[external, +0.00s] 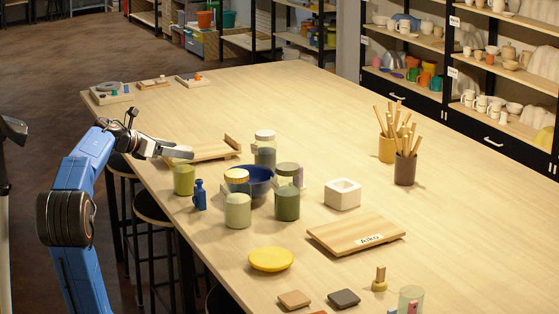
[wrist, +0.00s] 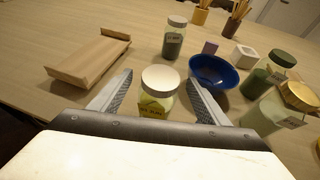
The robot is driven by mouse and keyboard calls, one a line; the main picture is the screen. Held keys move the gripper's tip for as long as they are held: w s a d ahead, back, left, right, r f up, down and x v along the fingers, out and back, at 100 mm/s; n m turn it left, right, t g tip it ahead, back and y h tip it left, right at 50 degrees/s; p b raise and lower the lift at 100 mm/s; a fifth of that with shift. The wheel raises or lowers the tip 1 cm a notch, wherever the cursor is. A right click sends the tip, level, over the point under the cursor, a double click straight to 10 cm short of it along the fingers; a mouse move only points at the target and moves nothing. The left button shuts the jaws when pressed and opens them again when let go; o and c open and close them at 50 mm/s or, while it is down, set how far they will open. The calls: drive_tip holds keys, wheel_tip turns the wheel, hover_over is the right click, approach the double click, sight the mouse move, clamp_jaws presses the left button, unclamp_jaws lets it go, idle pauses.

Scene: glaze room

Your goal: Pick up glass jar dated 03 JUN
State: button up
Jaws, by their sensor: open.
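My gripper (wrist: 160,78) is open, its two fingers on either side of a white-lidded glass jar (wrist: 158,100) with yellow-green contents and a yellow label. In the external view my gripper (external: 186,151) is just above this yellow-green jar (external: 184,181), whose lid is hidden there. Other glass jars stand to the right: a grey one with a pale lid (wrist: 173,40), a dark green one with a green lid (wrist: 267,77), and a pale green one with a gold lid (wrist: 274,112).
A dark blue bowl (wrist: 213,75) stands among the jars, and a small blue bottle (external: 200,195) beside the yellow-green jar. A wooden board (wrist: 85,62) lies to the left in the wrist view.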

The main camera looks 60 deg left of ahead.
drive_tip(key=x, duration=0.6)
drive_tip(key=shift+w+f, duration=0.3)
drive_tip(key=shift+f, duration=0.05)
clamp_jaws()
